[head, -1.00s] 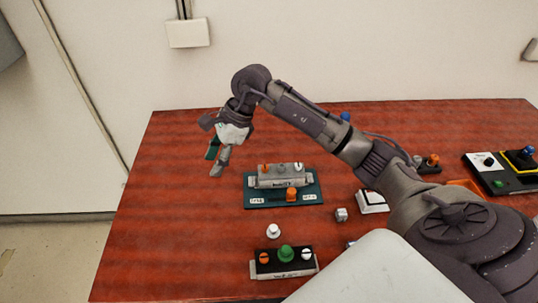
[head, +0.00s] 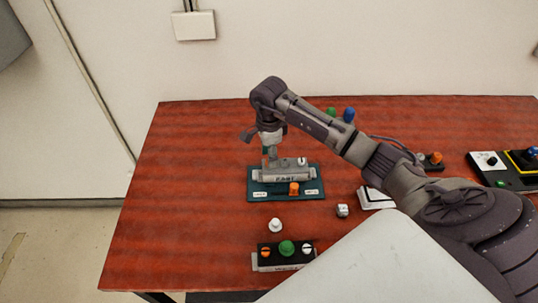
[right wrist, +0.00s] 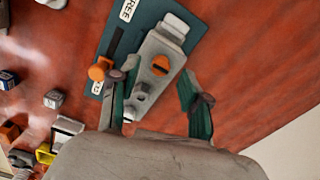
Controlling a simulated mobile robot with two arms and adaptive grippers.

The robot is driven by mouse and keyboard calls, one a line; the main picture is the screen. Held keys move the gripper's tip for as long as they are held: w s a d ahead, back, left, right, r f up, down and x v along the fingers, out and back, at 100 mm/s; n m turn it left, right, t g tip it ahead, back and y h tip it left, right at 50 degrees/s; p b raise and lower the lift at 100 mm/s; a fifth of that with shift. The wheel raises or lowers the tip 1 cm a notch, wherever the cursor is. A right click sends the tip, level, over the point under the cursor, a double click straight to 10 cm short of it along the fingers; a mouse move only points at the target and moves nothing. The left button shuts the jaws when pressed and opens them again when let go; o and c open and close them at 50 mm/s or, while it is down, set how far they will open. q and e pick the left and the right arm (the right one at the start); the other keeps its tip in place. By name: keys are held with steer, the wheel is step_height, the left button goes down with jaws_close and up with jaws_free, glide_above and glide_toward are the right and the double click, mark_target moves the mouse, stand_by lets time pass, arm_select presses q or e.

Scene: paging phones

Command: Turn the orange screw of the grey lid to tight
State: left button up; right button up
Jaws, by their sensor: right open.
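The grey lid (head: 290,175) sits on a teal board (head: 258,195) on the table. In the right wrist view the lid (right wrist: 180,45) runs diagonally, and its orange screw (right wrist: 160,66) shows a dark slot. My right gripper (head: 270,160) points down over the left end of the lid and hides the orange screw in the head view. In the right wrist view the open gripper (right wrist: 152,80) has one finger on each side of the lid near the screw, holding nothing. A white screw (head: 301,161) is at the lid's right end. My left gripper is not in view.
An orange slider knob (head: 294,188) stands on the teal board's front. A grey die (head: 342,210) lies right. The table's left side is clear.

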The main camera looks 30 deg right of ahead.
steer(key=shift+f, duration=1)
jaws_close()
